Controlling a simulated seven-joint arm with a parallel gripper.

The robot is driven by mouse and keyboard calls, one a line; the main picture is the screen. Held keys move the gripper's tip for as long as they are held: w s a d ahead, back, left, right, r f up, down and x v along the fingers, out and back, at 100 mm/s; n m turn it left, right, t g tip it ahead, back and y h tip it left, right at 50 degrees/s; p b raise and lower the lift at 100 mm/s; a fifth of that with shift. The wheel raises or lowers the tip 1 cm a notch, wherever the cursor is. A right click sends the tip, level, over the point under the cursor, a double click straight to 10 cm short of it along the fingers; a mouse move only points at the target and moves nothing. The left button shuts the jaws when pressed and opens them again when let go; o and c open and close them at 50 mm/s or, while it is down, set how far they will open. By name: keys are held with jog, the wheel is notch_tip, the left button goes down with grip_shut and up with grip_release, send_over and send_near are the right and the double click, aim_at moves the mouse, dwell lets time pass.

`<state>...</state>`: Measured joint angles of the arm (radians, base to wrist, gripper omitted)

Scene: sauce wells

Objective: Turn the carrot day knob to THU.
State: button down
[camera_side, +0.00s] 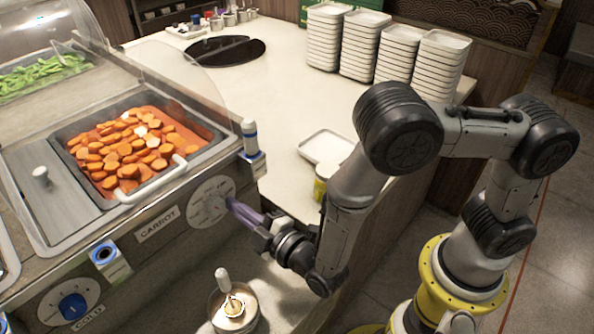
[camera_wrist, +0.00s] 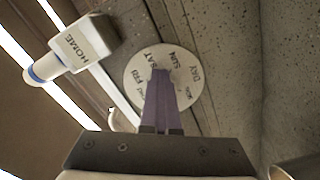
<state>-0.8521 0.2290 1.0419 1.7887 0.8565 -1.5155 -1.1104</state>
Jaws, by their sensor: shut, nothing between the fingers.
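The carrot day knob's round white dial (camera_side: 211,202) is on the counter's front panel, to the right of the CARROT label (camera_side: 158,225).
A blue COLD knob (camera_side: 72,306) is at lower left. A carrot pan (camera_side: 202,166) with a handle is above. A metal pot (camera_side: 234,308) stands below my gripper.

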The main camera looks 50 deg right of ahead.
jog(key=shift+a+f, duration=0.1)
jog(key=shift+a, duration=0.2)
jog(key=shift+a+f, duration=0.15)
jog(key=shift+f, duration=0.2)
jog(key=s, duration=0.6)
jog(key=shift+d+f, duration=0.3)
jog(key=shift+d, duration=0.15)
